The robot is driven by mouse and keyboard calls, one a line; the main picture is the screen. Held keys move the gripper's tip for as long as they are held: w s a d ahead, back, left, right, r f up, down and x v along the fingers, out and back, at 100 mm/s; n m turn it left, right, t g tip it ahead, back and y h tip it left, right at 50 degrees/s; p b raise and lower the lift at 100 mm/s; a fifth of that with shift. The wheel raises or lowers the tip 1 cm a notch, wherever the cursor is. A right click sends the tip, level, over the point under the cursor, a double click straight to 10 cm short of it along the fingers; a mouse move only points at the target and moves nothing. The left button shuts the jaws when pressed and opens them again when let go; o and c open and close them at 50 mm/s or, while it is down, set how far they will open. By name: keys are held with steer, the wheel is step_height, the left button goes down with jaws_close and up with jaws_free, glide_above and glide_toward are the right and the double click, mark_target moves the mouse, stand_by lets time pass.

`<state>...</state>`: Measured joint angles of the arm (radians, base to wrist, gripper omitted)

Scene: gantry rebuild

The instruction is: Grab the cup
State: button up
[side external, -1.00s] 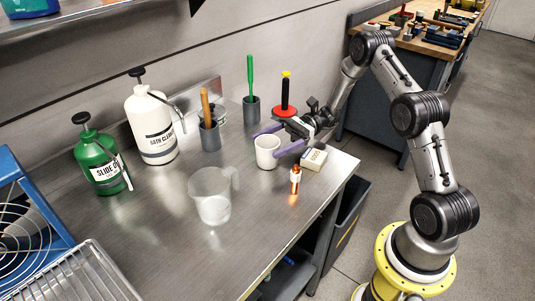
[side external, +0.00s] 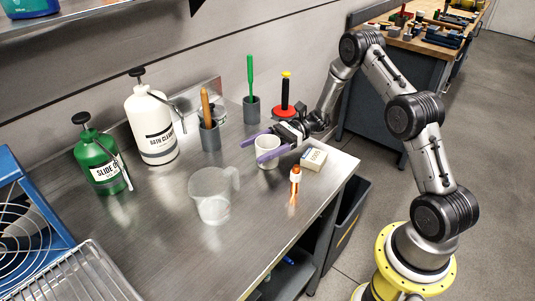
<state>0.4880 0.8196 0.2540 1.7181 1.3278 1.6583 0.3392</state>
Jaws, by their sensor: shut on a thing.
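A white cup (side external: 268,164) stands upright on the steel bench, near the bench's right end. My gripper (side external: 251,152) has two purple fingers and reaches in from the right. It is shut on the cup, with one finger on the far side and one across the near side just below the rim. The near finger hides part of the cup's wall. The cup appears to be still resting on the bench.
A small labelled box (side external: 313,160) and an orange-capped bottle (side external: 295,178) stand close to the cup's right. A clear measuring jug (side external: 210,196) is to the front left. Grey holders with a wooden-handled tool (side external: 209,136) and green tool (side external: 251,108) stand behind, beside a red-based tool (side external: 285,112).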

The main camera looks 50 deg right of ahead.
steer(key=shift+r, duration=0.15)
steer(key=shift+r, duration=1.4)
steer(key=s+r, duration=1)
steer(key=s, duration=0.4)
steer(key=shift+d, duration=0.15)
